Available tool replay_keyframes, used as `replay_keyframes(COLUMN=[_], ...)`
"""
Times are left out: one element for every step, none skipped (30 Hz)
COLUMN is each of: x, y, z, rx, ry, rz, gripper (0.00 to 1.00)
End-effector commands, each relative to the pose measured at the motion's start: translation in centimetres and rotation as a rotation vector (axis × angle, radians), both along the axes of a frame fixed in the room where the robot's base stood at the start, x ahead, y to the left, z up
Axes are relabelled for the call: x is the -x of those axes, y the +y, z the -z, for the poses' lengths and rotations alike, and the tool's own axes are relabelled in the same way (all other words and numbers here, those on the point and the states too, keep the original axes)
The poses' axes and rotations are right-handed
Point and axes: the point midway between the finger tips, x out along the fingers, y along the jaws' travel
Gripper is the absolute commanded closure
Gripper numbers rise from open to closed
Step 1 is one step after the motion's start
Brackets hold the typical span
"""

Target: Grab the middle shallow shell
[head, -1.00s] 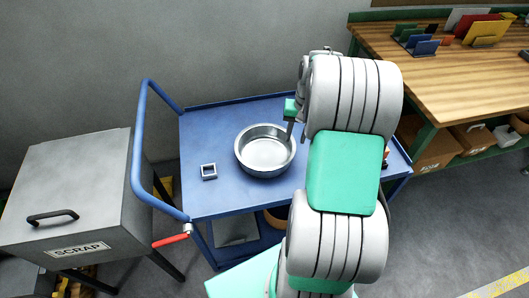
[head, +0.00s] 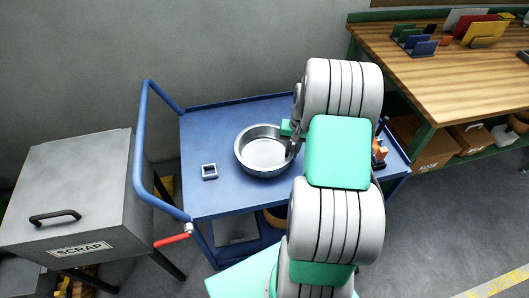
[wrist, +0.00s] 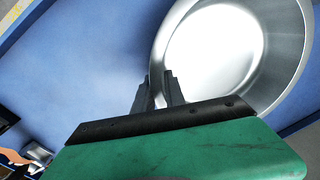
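The round, shallow metal shell (head: 263,152), silver and empty, stands upright on the blue cart's top. In the wrist view its near-left wall (wrist: 166,62) reaches the fingertips. My gripper (head: 290,136) is at the shell's right rim in the head view, partly hidden by my arm. In the wrist view my gripper (wrist: 157,82) has its two dark fingers a narrow gap apart, at the wall, one toward the outside and one toward the inside. I cannot tell whether they press on the wall. No other shell shows clearly.
A small square frame (head: 209,171) lies left of the shell on the blue cart (head: 225,203). An orange item (head: 379,151) is at the cart's right end. A grey scrap bin (head: 75,185) stands left, a wooden bench (head: 450,75) right. The cart's back left is clear.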

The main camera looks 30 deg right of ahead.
Motion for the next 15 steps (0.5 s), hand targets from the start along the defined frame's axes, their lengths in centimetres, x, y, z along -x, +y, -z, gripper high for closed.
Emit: replay_keyframes(x=[0.00, 0.00, 0.00, 0.00, 0.00, 0.00, 0.00, 0.00, 0.01, 0.01, 0.00, 0.00, 0.01, 0.01, 0.01], y=[0.00, 0.01, 0.01, 0.01, 0.01, 0.00, 0.00, 0.00, 0.00, 0.00, 0.00, 0.00, -0.01, -0.01, -0.01], z=[-0.01, -0.01, -0.01, -0.02, -0.02, -0.02, -0.02, -0.02, -0.02, -0.02, -0.03, -0.03, -0.03, -0.03, -0.03], rx=[0.000, 0.000, 0.000, 0.000, 0.000, 0.000, 0.000, 0.000, 0.000, 0.000, 0.000, 0.000, 0.000, 0.000, 0.000], ry=[0.000, 0.000, 0.000, 0.000, 0.000, 0.000, 0.000, 0.000, 0.000, 0.000, 0.000, 0.000, 0.000, 0.000, 0.000], rz=[0.000, 0.000, 0.000, 0.000, 0.000, 0.000, 0.000, 0.000, 0.000, 0.000, 0.000, 0.000, 0.000, 0.000, 0.000], gripper=[0.90, 0.93, 0.96, 0.98, 1.00, 1.00, 1.00, 1.00, 1.00, 1.00, 1.00, 1.00, 1.00, 1.00, 1.00])
